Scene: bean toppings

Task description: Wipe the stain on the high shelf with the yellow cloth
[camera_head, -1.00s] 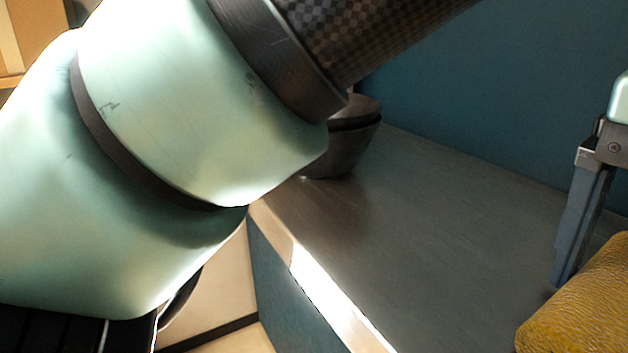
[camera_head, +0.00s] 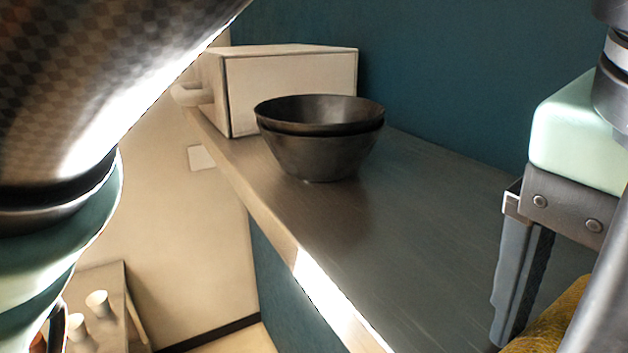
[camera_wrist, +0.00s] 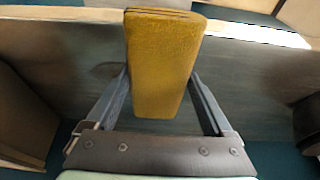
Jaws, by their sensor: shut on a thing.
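The yellow cloth (camera_wrist: 160,65) is a thick folded pad between the two fingers of my gripper (camera_wrist: 162,85) in the wrist view. The gripper is shut on it. In the head view, part of the cloth (camera_head: 550,325) shows at the lower right, below my gripper's visible finger, partly hidden by my arm. The high shelf (camera_head: 430,230) is a grey-brown board along a blue wall. The cloth is over the shelf; I cannot tell whether it touches. A faint darker patch (camera_wrist: 105,70) lies left of the cloth in the wrist view; whether it is stain or shadow is unclear.
Two stacked dark bowls (camera_head: 318,140) stand on the shelf, with a pale box (camera_head: 290,85) behind them. The shelf's front edge (camera_head: 325,285) is brightly lit. The shelf between bowls and gripper is clear. A low table with white cups (camera_head: 97,303) is at lower left.

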